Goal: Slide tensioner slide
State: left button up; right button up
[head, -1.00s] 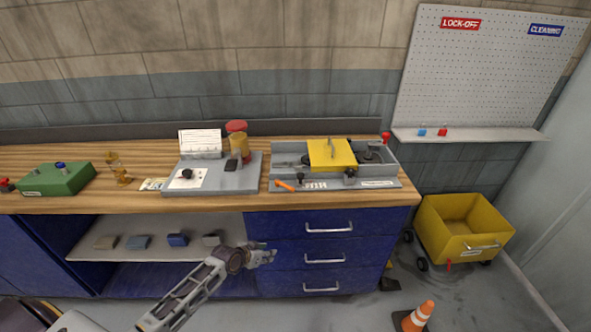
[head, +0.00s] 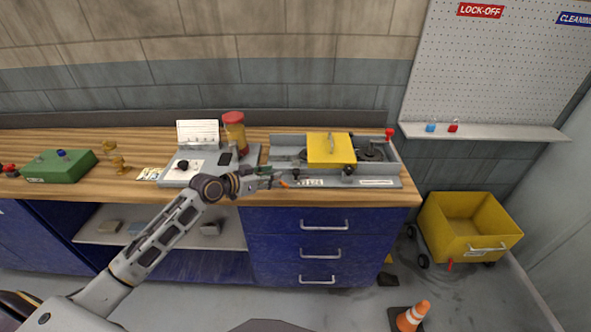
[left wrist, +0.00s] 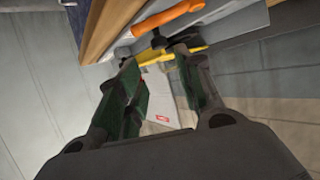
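The grey runout unit (head: 393,181) stands on the bench with a yellow cover (head: 328,149) over its middle. An orange-handled part (head: 283,184), possibly the slide's handle, lies at its front left corner. It shows large in the left wrist view (left wrist: 168,17), with a dark knob (left wrist: 158,39) beside it. My left gripper (head: 272,178) is at the unit's front left corner, close to the orange handle and partly hiding it. In the left wrist view its two fingers (left wrist: 158,68) are apart with nothing between them. I cannot tell which part is the tensioner slide. My right gripper is not in view.
A grey plate with a black knob (head: 183,165) and a red-lidded jar (head: 235,131) stand left of the unit. A green box (head: 58,167) is further left. Blue drawers (head: 300,224) are below. A yellow cart (head: 468,226) and orange cone (head: 413,315) stand right on the floor.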

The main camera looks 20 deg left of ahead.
pick_arm(q)
jog(key=shift+s+a, duration=0.1)
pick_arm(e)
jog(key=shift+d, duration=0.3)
pick_arm(q)
jog(key=b, duration=0.4)
send_near(295, 171)
jog(key=shift+x, duration=2.3)
jog(key=shift+b+x, duration=0.5)
jog(key=shift+x, duration=0.85)
jog(key=shift+b+x, duration=0.55)
jog(key=shift+x, duration=0.45)
jog(key=shift+w+f, duration=0.25)
jog(key=shift+w, duration=0.1)
jog(key=shift+w+d+b, duration=0.2)
jog(key=shift+d+b, duration=0.1)
jog(key=shift+b, duration=0.05)
grip_shut()
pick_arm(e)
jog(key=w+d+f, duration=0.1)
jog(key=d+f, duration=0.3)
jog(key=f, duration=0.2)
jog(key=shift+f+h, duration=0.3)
